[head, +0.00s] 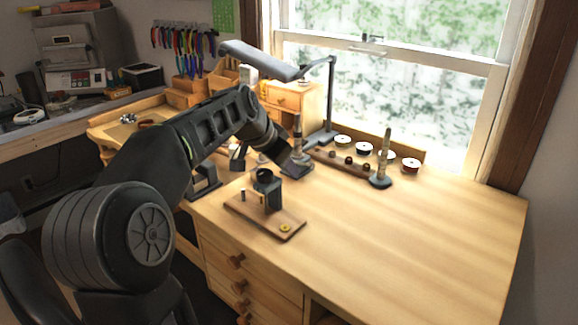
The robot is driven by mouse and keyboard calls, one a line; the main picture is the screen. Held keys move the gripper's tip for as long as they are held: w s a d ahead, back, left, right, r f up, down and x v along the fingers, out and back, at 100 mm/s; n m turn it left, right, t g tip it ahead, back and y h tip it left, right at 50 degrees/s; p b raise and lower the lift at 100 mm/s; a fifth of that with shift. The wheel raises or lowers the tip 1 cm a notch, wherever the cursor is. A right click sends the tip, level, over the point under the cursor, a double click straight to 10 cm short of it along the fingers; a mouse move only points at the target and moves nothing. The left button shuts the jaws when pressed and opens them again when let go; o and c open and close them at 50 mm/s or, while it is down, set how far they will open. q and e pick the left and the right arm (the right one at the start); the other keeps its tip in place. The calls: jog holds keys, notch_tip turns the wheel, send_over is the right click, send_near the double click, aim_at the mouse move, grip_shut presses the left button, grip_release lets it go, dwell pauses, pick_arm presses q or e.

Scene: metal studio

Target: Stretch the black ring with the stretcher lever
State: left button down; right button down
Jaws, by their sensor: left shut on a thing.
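My left gripper (290,161) reaches in from the left and points down at the dark base of a tapered grey post (297,128). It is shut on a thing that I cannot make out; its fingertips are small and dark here. A similar upright tapered post (385,150) stands on a dark base further right, clear of the gripper. I cannot tell which post belongs to the stretcher, and no lever can be picked out. Several small dark or reddish rings sit on a wooden strip (327,156) between the posts. I cannot single out the black ring. My right gripper is not in view.
A lamp (260,60) overhangs behind my arm. Several spools (411,165) line the back. The bench's right half (420,240) is clear.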

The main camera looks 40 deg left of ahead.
pick_arm(q)
jog(key=shift+s+d+f, duration=0.1)
jog(key=shift+f, duration=0.25)
dwell(0.3)
jog(key=c, duration=1.3)
grip_release()
jog(key=shift+r, duration=0.15)
jog(key=v, duration=0.7)
jog(key=shift+r, duration=0.3)
jog(key=shift+s, duration=0.1)
